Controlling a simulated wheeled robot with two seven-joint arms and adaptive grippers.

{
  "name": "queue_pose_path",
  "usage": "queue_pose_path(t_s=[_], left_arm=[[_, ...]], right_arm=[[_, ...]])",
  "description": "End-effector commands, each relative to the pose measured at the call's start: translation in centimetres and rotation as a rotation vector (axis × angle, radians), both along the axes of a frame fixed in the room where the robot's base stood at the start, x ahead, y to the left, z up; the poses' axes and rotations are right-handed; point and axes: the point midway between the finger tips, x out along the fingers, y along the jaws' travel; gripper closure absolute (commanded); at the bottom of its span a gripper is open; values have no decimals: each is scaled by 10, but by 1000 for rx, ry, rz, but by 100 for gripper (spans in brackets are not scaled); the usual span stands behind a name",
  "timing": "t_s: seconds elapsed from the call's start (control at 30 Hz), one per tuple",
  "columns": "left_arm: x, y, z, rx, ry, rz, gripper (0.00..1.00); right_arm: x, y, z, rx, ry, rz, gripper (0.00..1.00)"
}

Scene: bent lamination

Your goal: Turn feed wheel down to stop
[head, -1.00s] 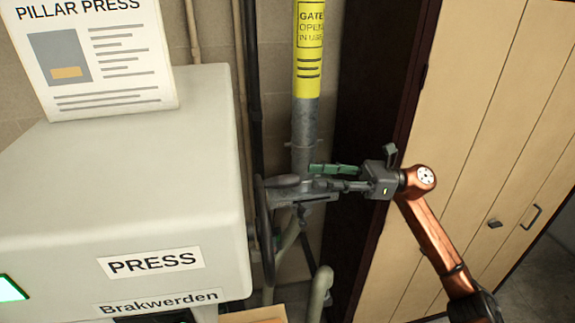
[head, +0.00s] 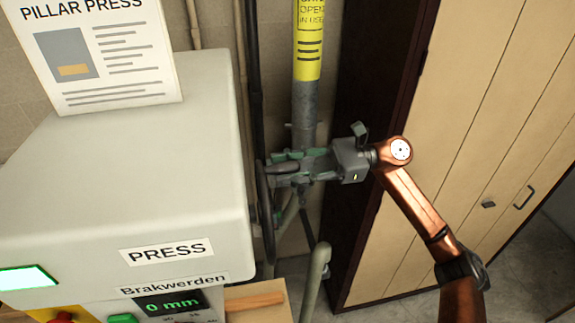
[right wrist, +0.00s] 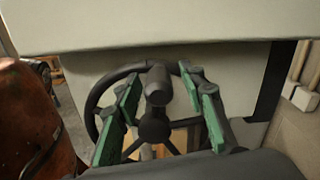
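The feed wheel (head: 264,212) is dark and stands on the right side of the press, seen nearly edge-on in the head view. In the right wrist view its rim (right wrist: 91,122) and spokes show, with a grey handle (right wrist: 157,82) sticking out toward me at the top. My right gripper (head: 280,166) is at the upper part of the wheel. Its green fingers are apart, one on each side of the handle, and gaps show on both sides in the right wrist view (right wrist: 158,80). My left gripper is not in view.
The press housing (head: 110,190) stands left of the wheel. A grey and yellow post (head: 306,100) and pipes stand behind the gripper. Tan cabinet doors (head: 460,130) are at the right.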

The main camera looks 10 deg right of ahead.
Motion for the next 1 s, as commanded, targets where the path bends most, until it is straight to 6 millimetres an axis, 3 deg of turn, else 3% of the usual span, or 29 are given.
queue_pose_path(t_s=[0.1, 0.63, 1.0], left_arm=[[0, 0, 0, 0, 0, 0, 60], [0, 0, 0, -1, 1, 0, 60], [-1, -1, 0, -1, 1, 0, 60]], right_arm=[[0, 0, 0, 0, 0, 0, 63], [0, 0, 0, 1, 1, 0, 99], [0, -1, 0, 1, 1, -1, 100]])
